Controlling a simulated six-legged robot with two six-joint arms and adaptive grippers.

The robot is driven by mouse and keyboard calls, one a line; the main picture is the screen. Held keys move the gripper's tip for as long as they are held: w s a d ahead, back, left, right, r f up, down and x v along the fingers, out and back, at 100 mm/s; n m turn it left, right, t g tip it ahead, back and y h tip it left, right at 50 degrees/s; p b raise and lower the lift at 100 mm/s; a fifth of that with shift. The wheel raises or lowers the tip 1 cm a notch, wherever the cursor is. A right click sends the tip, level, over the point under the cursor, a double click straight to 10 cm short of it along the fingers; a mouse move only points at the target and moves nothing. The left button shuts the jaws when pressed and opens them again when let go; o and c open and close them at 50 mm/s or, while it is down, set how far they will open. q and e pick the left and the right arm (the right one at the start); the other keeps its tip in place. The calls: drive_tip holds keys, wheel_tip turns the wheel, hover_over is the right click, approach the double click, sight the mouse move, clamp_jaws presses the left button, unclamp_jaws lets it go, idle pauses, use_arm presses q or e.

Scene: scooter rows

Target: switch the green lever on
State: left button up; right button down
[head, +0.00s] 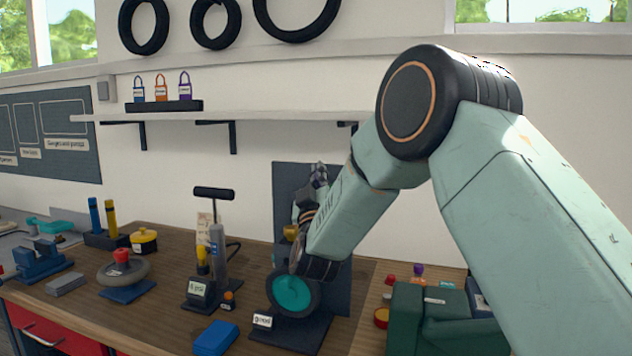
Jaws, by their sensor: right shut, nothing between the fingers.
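My right gripper (319,177) is shut and empty, its fingers pointing up in front of a dark upright panel (287,180) at the back of the bench. I cannot make out a green lever; my right arm and gripper cover much of the panel. A small brass-coloured part (290,232) shows just left of the gripper. Below it, a teal round disc with a black rim (291,293) is over a dark base (292,335) with a small white label (263,321). My left gripper is not in view.
The wooden bench (160,325) holds a pump (217,245), a small wheel on a blue base (123,270), a blue block (215,338) and a yellow pot (144,241). A dark green case (440,318) stands at right. A shelf (270,115) with padlocks is above.

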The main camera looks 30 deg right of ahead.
drive_tip(key=f, duration=0.1)
drive_tip(key=s+d+f, duration=0.1)
drive_tip(key=shift+d+f, duration=0.2)
drive_tip(key=shift+f, duration=0.2)
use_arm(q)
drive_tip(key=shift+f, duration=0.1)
